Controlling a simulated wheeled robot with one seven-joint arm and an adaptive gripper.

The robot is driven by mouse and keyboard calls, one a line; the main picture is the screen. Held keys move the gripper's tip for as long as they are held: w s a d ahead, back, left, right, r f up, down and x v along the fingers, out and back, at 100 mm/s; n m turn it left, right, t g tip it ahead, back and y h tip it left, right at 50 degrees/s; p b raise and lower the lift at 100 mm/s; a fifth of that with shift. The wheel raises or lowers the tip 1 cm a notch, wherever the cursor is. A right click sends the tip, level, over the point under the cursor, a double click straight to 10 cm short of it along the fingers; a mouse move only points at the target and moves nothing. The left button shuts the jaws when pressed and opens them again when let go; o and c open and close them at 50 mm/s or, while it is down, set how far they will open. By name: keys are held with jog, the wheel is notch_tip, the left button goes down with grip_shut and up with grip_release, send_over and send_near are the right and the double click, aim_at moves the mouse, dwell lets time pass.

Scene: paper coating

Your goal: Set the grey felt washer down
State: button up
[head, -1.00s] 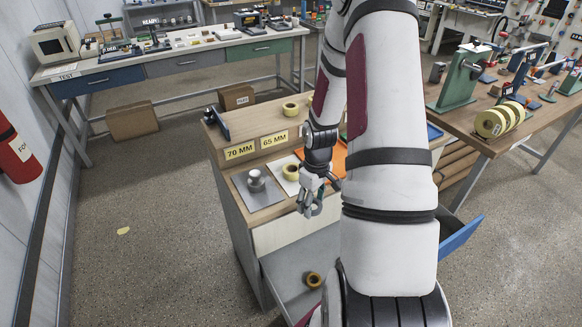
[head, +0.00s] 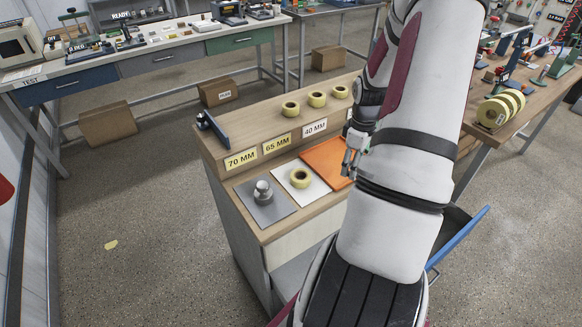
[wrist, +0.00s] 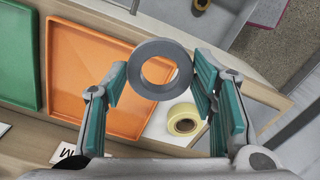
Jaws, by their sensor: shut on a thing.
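The grey felt washer (wrist: 136,62) is a flat grey ring held between the two teal-padded fingers of my gripper (wrist: 160,76) in the wrist view. Its hole faces the camera. Beneath and beyond it lie an orange tray (wrist: 72,85) and a white mat (wrist: 158,126) with a yellow tape roll (wrist: 184,120) on it. In the head view my gripper (head: 350,160) is at the right side of the orange tray (head: 322,153), partly hidden by my arm. I cannot make out the washer there.
A grey mat (head: 274,217) bearing a metal weight (head: 263,192) lies left of the white mat (head: 317,193). Labels and several yellow rolls line the raised shelf (head: 250,125). A green tray (wrist: 18,60) adjoins the orange tray. A blue-fronted drawer (head: 462,238) stands open.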

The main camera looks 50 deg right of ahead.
jog(key=w+a+f, duration=0.1)
jog(key=w+a, duration=0.1)
jog(key=w, duration=0.2)
jog(key=w+a+f, duration=0.1)
jog(key=w+a, duration=0.1)
jog(key=w, duration=0.3)
jog(key=w+a+f+p, duration=0.1)
jog(key=w+a, duration=0.2)
jog(key=w, duration=0.2)
jog(key=shift+w+f, duration=0.2)
jog(key=shift+f, duration=0.8)
jog(key=shift+f, duration=0.45)
jog(key=o, duration=0.8)
jog(key=shift+r, duration=0.15)
